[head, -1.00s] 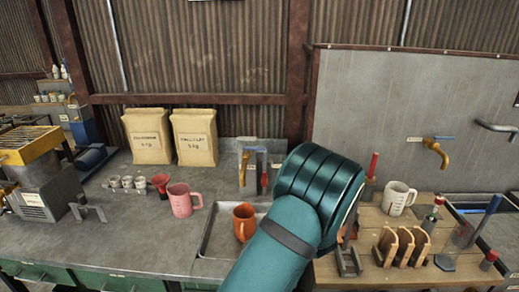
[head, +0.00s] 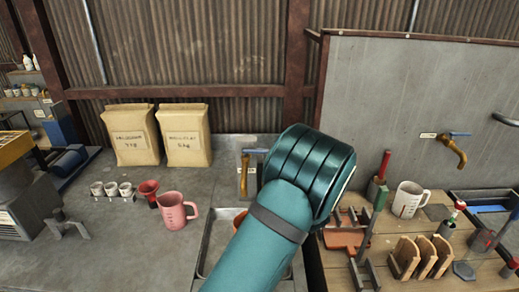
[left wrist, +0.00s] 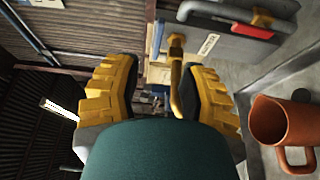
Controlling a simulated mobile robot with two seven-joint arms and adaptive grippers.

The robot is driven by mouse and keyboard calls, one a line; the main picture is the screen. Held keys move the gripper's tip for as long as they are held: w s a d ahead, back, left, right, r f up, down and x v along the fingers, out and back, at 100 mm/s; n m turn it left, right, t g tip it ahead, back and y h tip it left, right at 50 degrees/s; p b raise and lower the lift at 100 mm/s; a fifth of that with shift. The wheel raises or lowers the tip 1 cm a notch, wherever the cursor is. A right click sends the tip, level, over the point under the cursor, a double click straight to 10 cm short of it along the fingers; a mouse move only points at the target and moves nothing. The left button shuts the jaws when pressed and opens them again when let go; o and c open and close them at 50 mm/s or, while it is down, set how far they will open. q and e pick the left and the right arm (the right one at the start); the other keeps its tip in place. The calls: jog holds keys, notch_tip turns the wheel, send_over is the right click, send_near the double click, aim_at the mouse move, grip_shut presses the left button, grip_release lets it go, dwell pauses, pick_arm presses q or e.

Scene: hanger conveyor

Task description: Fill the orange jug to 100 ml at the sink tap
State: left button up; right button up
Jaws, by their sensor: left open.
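The orange jug (head: 240,218) stands in the sink basin (head: 206,252), mostly hidden behind my left arm in the head view. In the left wrist view the jug (left wrist: 283,122) is at the right edge, outside my fingers, with its handle toward the bottom. The brass sink tap (head: 244,175) with a blue lever is at the back of the basin. My left gripper (left wrist: 160,95) is open and empty; its yellow, black-padded fingers point toward the tap (left wrist: 176,75), which appears between them near the right finger. The head view hides these fingers behind the wrist. I cannot see the jug's fill level.
A pink jug (head: 174,212), red funnel (head: 149,190) and small cups stand left of the basin. Two paper sacks (head: 185,135) stand behind. To the right are a white jug (head: 408,199), wooden rack (head: 420,256), red-brown tray (head: 347,238) and another brass tap (head: 456,150).

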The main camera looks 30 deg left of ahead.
aim_at(262, 150)
pick_arm(q)
jog(key=p+x, duration=0.1)
jog(key=x, duration=1.2)
jog(key=shift+w+a, duration=0.1)
jog(key=shift+a, duration=0.05)
grip_shut()
